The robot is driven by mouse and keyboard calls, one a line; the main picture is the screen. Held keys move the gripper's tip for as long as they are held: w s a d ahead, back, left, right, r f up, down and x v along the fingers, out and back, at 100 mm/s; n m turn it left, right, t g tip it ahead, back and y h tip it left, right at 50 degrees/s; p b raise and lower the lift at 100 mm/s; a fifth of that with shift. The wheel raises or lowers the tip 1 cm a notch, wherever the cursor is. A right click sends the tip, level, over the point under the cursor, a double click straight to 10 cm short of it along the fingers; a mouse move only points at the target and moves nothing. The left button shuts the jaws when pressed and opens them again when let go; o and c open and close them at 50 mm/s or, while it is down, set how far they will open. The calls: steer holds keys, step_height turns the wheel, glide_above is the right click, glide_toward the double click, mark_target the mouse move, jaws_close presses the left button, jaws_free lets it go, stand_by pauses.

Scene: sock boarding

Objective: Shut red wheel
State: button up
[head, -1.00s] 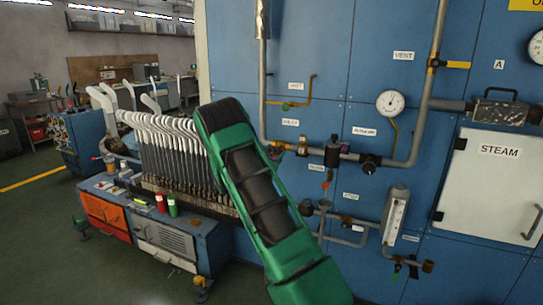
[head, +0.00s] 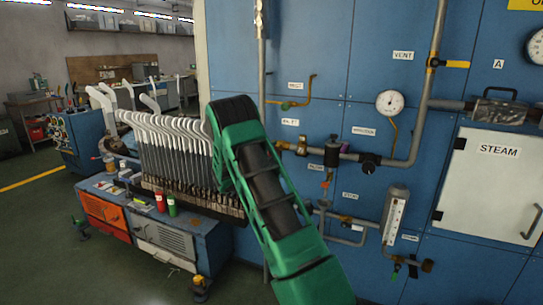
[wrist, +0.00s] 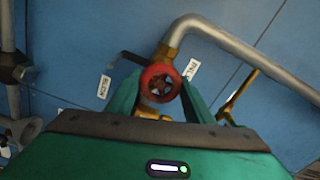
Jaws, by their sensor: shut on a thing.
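The red wheel (wrist: 160,83) is a small round handwheel on a brass fitting, in the middle of the wrist view. My gripper (wrist: 161,92) is shut on it, with one green finger on the left of the wheel and one on the right. A label stands on the blue panel on each side of the wheel, the left one reading BLOW (wrist: 104,87). In the head view my green arm reaches up in front of the panel, and its end hides the wheel and the fingertips.
A grey pipe (wrist: 240,50) bends away to the right of the wheel. In the head view, gauges, valves and a white STEAM door (head: 490,190) are right of my arm. A blue cart (head: 150,225) with a rack of white-topped sock boards (head: 175,150) stands left.

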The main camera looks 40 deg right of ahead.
steer(key=shift+s+f+m, duration=0.1)
steer(key=shift+f+m, duration=0.1)
steer(key=shift+m, duration=0.55)
steer(key=shift+f+m, duration=0.2)
steer(key=shift+m, duration=0.55)
steer(key=o, duration=1)
steer(key=shift+o, duration=0.2)
steer(key=shift+r, duration=0.15)
steer(key=shift+a, duration=0.1)
steer(key=v, duration=1)
steer(key=shift+a, duration=0.25)
